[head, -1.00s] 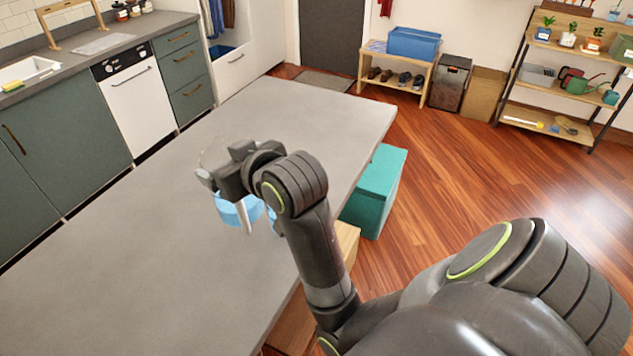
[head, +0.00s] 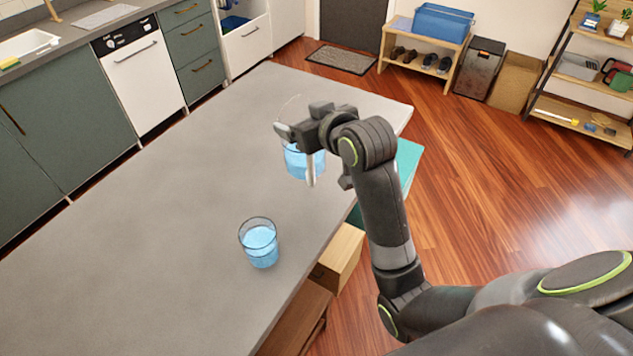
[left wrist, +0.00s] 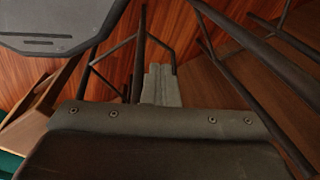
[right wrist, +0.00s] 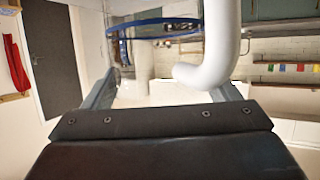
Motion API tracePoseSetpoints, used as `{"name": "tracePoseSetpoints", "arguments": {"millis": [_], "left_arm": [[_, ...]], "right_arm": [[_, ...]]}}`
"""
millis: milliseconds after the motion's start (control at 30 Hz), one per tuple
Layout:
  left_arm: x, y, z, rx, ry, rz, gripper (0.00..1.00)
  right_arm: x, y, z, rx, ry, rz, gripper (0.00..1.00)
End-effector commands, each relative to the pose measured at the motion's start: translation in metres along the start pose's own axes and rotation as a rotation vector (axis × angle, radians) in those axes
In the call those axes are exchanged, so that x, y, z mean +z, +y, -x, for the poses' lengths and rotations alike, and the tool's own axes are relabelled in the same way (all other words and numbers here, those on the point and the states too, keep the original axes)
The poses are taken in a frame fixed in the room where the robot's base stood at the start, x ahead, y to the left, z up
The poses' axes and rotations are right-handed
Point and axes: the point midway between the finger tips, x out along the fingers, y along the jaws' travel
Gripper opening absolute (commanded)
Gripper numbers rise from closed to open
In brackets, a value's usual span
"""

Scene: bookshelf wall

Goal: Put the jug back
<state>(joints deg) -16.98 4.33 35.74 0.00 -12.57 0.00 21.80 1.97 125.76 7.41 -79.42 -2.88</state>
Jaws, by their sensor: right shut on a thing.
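The jug (head: 299,163) is clear, with a white handle and blue liquid inside. My right gripper (head: 300,131) is shut on it, above the grey counter near its far right part; I cannot tell whether the jug's base touches the counter. The gripper and arm cover part of the jug. In the right wrist view the white handle (right wrist: 222,55) and blue rim (right wrist: 150,31) show between and beyond the fingers. My left gripper (left wrist: 163,85) shows only in the left wrist view, its fingers together and empty, with dark wood floor below.
A glass of blue liquid (head: 259,243) stands on the counter (head: 130,260), nearer me than the jug. The counter is otherwise bare. A teal box (head: 408,165) and a wooden box (head: 340,258) are beside its right edge. A plant shelf (head: 580,115) stands at the far right.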

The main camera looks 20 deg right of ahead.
Motion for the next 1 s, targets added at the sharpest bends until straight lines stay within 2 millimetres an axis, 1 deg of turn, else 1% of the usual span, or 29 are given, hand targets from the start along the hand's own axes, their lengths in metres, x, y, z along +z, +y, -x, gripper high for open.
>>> {"name": "tracePoseSetpoints", "arguments": {"millis": [33, 267, 533, 733, 900, 1000], "left_arm": [[0.003, -0.003, 0.008, -0.003, -0.006, -0.001, 0.00], [0.011, -0.009, 0.017, -0.009, -0.020, -0.002, 0.00], [0.005, -0.008, 0.023, -0.008, -0.014, -0.002, 0.00], [0.001, -0.005, 0.025, -0.004, -0.006, -0.001, 0.00], [0.000, -0.005, 0.029, -0.003, -0.006, -0.001, 0.00], [0.000, -0.005, 0.030, -0.003, -0.005, -0.001, 0.00]], "right_arm": [[-0.003, 0.000, -0.003, -0.015, 0.001, 0.001, 0.11], [0.008, 0.000, -0.020, -0.062, 0.004, -0.002, 0.11], [0.051, -0.002, -0.038, -0.067, 0.003, -0.006, 0.11], [0.067, -0.002, -0.045, -0.066, 0.006, -0.004, 0.11], [0.088, -0.003, -0.054, -0.067, 0.004, -0.005, 0.11], [0.096, -0.003, -0.058, -0.066, 0.007, -0.004, 0.11]]}}
